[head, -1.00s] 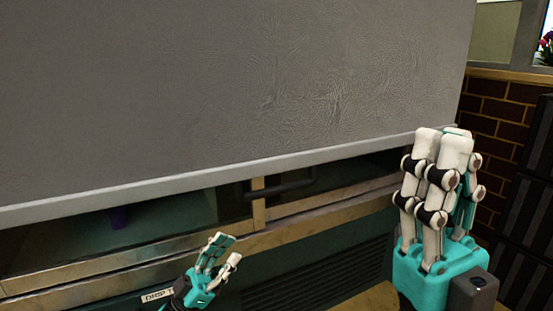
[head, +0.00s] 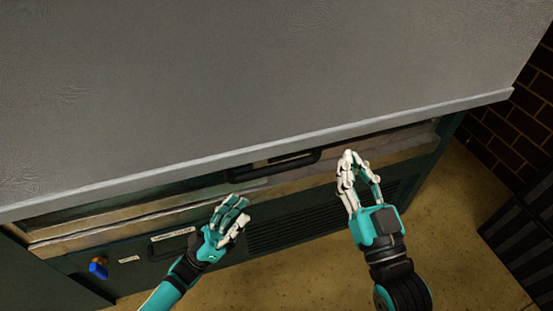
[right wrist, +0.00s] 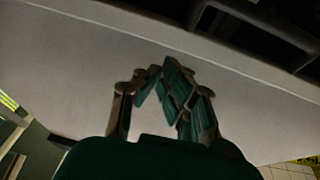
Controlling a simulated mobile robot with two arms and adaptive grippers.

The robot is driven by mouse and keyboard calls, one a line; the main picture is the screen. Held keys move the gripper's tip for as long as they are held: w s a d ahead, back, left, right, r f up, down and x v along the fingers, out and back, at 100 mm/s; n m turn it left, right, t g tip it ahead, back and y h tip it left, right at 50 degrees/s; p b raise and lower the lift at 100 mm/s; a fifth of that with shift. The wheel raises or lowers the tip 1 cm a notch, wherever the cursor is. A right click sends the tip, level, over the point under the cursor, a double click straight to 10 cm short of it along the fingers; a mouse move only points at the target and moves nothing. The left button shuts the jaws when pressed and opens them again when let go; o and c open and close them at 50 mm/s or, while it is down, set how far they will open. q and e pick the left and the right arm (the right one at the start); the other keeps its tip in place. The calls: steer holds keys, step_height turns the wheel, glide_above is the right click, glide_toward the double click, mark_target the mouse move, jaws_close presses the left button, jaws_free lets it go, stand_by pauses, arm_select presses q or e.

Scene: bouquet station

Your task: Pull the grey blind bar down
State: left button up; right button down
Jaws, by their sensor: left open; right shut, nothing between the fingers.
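The grey blind (head: 250,80) fills the upper part of the head view and hangs low over the front of a cabinet. Its light grey bar (head: 400,113) runs along the bottom edge, slanting up to the right. A pale surface with a straight edge line fills much of the right wrist view (right wrist: 70,75). My right gripper (head: 348,158) is shut and empty, just below the bar right of centre; I cannot tell whether it touches. It also shows in the right wrist view (right wrist: 152,72). My left gripper (head: 240,208) is open and empty below the bar, apart from it.
A black handle (head: 280,165) sits on the cabinet (head: 150,215) just under the bar. A blue knob (head: 98,267) is at lower left. A dark rack (head: 525,235) and brick wall (head: 520,125) stand at right. The floor (head: 460,210) between is clear.

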mark_target(276, 165)
arm_select(q)
steer(key=x, duration=1.3)
steer(key=shift+w+d+r, duration=0.1)
steer(key=shift+d+r, duration=0.1)
steer(key=shift+c, duration=0.3)
jaws_close()
